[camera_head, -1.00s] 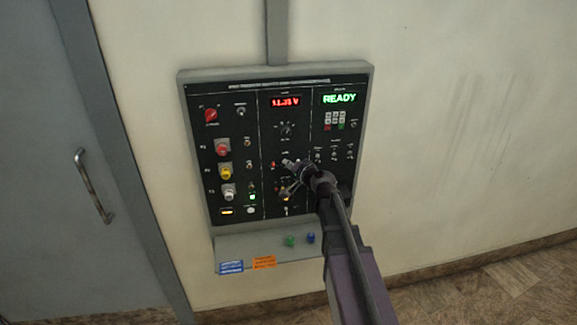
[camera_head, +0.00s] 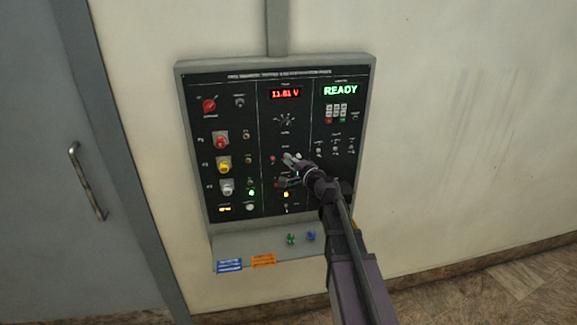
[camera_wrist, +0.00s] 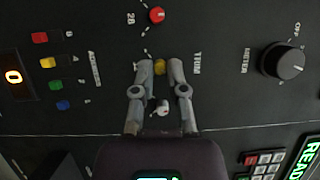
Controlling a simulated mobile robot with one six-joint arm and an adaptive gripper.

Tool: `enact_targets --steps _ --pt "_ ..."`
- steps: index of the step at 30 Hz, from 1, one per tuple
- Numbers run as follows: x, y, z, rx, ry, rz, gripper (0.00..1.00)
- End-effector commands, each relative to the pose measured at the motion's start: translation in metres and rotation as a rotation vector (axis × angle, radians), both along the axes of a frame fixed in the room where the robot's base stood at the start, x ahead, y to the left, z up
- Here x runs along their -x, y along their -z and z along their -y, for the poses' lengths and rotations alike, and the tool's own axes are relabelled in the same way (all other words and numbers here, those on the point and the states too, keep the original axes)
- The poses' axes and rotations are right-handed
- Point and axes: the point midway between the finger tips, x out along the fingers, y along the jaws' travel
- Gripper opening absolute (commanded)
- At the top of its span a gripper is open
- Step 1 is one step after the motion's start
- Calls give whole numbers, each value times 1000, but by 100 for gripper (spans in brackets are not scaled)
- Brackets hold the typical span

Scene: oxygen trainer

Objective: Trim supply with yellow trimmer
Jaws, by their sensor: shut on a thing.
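The yellow trimmer (camera_wrist: 160,67) is a small yellow knob beside the TRIM label in the wrist view. My gripper (camera_wrist: 160,72) is shut on it, one finger on each side near the tips. In the head view my gripper (camera_head: 285,168) reaches the middle column of the panel (camera_head: 318,235), and its fingers hide the trimmer. The red voltage display (camera_head: 286,94) above is lit and seems to read 13.61 V. The green display (camera_head: 340,91) reads READY.
A red knob (camera_wrist: 157,15) lies just beyond my fingertips, and a small white knob (camera_wrist: 160,108) sits between my fingers. The black METER knob (camera_wrist: 284,62) is to the right. Coloured knobs, including a yellow one (camera_head: 223,165), line the panel's left side. A grey door (camera_head: 60,150) stands left.

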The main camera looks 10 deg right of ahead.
Motion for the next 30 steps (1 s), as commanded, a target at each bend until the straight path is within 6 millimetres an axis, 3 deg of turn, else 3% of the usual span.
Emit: enact_targets --steps 12,26,27,30 --pt "-1 2 0 -208 1 0 0" --pt "-1 1 0 -226 2 0 0" --pt "-1 1 0 -226 2 0 23" --pt "-1 1 0 -226 2 -1 52"
